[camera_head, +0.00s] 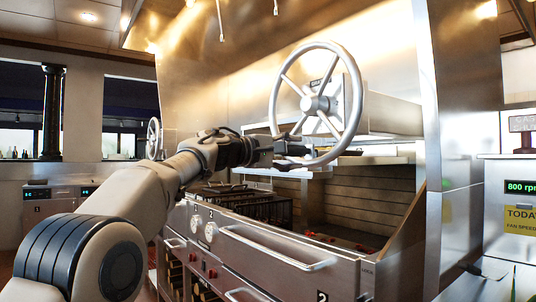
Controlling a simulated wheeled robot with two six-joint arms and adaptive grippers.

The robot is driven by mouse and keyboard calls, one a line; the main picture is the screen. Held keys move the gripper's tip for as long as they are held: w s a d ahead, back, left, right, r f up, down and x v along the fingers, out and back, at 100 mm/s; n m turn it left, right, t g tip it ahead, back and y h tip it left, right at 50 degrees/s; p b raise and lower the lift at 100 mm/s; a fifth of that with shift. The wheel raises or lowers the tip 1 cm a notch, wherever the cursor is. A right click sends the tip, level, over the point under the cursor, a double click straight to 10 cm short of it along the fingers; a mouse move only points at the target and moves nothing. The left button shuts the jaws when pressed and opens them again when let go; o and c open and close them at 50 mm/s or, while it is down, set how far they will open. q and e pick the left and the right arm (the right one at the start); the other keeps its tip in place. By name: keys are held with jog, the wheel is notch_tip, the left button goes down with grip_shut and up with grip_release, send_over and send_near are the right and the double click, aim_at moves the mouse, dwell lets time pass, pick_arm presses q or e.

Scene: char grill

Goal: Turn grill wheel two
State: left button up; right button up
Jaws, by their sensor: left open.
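A large silver spoked grill wheel (353,126) stands upright at the front of the grill, right of centre. My left arm comes in from the lower left. My left gripper (294,157) is open at the lower left rim of the large wheel, its fingers overlapping the rim in the picture. I cannot tell whether they touch it. My right gripper is out of view.
The steel grill front (300,240) has drawer handles (275,252) and round gauges (203,228) below the wheel. A steel side wall (460,235) and a green-lit display (525,187) stand at the right.

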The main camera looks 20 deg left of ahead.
pick_arm(q)
jog(key=v, duration=1)
jog(key=shift+s+a, duration=0.1)
jog(key=shift+s, duration=0.05)
